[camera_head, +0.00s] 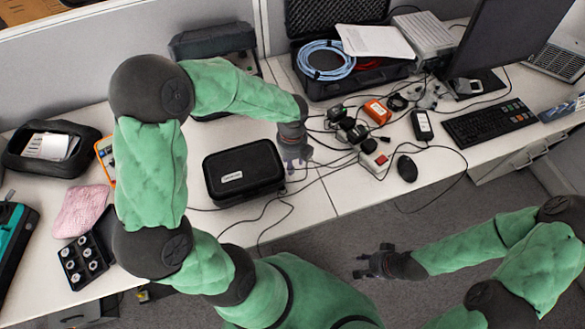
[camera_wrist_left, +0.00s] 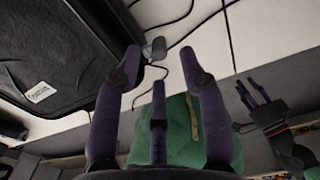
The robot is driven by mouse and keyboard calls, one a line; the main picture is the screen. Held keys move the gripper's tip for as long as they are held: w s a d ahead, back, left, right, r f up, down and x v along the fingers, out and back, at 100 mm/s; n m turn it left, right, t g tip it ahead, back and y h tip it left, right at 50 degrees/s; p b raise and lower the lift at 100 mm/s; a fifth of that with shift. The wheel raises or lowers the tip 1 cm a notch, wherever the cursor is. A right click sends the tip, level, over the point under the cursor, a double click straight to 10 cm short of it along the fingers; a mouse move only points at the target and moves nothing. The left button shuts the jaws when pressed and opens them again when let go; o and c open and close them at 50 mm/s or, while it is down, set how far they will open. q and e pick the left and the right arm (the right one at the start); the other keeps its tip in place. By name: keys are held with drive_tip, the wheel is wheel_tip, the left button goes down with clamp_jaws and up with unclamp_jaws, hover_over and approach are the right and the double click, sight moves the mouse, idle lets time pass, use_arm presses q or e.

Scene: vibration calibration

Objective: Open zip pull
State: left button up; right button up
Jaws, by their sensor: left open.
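A black zip case (camera_head: 240,172) with a small white label lies closed on the table. It fills the upper left of the left wrist view (camera_wrist_left: 60,50). A small grey tab, seemingly the zip pull (camera_wrist_left: 155,48), sticks out from the case's edge. My left gripper (camera_head: 296,168) is at the case's right side. In the left wrist view its fingers (camera_wrist_left: 162,75) are spread and empty, with the tab just beyond the left fingertip; contact is unclear. My right gripper (camera_head: 362,264) hangs over the floor off the table's front, its fingers apart and empty; it also shows in the left wrist view (camera_wrist_left: 250,95).
Loose black cables (camera_head: 275,205) run around the case. An open black case with a blue cable coil (camera_head: 326,60) is behind. A power strip (camera_head: 375,160), mouse (camera_head: 407,168) and keyboard (camera_head: 490,123) lie to the right. A pink cloth (camera_head: 80,210) lies left.

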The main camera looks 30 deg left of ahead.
use_arm(q)
drive_tip(key=shift+f+b, duration=0.55)
drive_tip(key=shift+f, duration=1.3)
clamp_jaws()
